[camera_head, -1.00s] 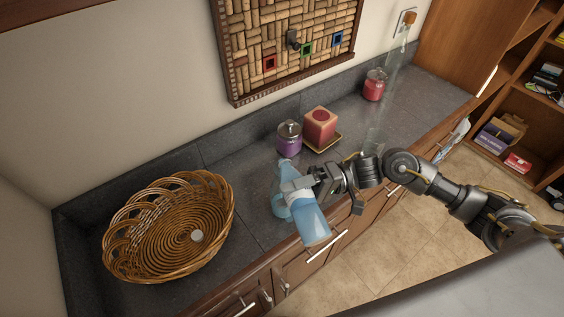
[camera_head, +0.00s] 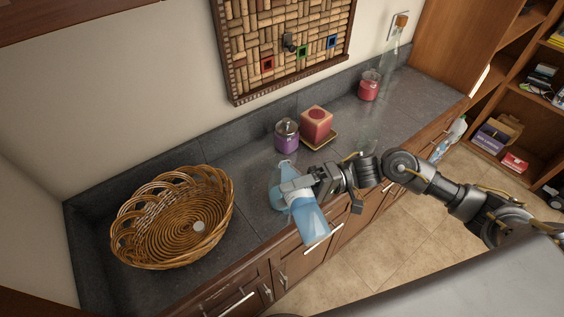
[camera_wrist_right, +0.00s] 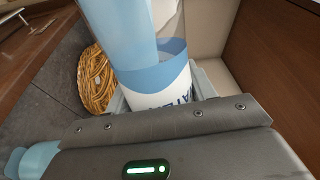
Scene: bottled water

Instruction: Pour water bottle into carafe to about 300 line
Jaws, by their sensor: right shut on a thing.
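My right gripper (camera_head: 312,183) is shut on a blue water bottle (camera_head: 311,222). The bottle is tilted, with its wide end toward the head camera and the front edge of the counter. In the right wrist view the bottle's pale blue body (camera_wrist_right: 120,30) and white lettered label (camera_wrist_right: 165,97) show above my gripper. A pale blue, see-through vessel, seemingly the carafe (camera_head: 276,197), is on the counter just left of the bottle, partly hidden by it. Its markings and water level cannot be read. Whether the bottle's mouth touches it is unclear. My left gripper is not in view.
A wicker basket (camera_head: 136,255) stands to the left. A purple jar (camera_head: 287,138), a red candle (camera_head: 316,124) on a small dish, a red jar (camera_head: 369,86) and a tall corked bottle (camera_head: 391,65) stand along the back. The counter between basket and carafe is clear.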

